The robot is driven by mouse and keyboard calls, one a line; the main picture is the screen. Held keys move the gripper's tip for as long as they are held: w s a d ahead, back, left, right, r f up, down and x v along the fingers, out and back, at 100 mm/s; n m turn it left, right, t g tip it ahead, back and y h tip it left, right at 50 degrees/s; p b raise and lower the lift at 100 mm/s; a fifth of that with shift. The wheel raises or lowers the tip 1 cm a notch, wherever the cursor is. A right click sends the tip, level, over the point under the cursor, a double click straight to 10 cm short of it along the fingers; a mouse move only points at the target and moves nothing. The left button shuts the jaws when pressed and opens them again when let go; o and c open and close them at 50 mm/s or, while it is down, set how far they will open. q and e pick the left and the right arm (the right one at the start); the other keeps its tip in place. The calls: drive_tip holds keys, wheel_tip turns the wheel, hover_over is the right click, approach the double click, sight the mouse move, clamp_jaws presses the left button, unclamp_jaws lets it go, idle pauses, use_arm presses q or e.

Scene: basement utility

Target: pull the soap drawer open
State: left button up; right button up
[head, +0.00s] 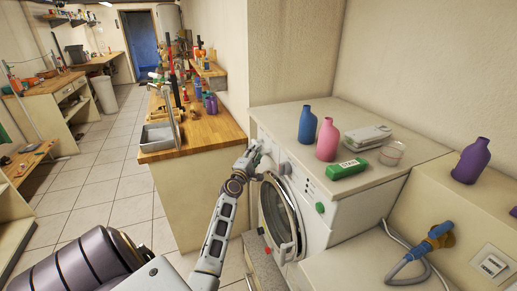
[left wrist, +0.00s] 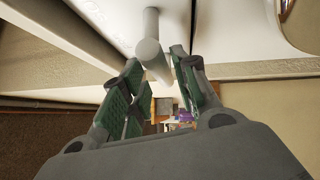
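The white washing machine (head: 333,215) stands against the wall in the head view, its round door (head: 278,215) on the front. The soap drawer is at the front's upper left, largely hidden behind my left gripper (head: 252,157); I cannot tell there how far out it is. In the left wrist view a grey rounded handle (left wrist: 149,45) sticks out from a pale panel. My left gripper (left wrist: 155,68) is open, its green-padded fingers on either side of the handle's end. Contact with the handle is not clear. My right gripper is not in view.
On the machine stand a blue bottle (head: 307,126), a pink bottle (head: 327,140), a green box (head: 346,169) and a clear cup (head: 391,153). A wooden-topped counter (head: 215,131) stands close to the left of my gripper. The tiled floor (head: 105,190) is clear farther left.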

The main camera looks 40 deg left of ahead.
use_arm(q)
drive_tip(key=shift+x, duration=2)
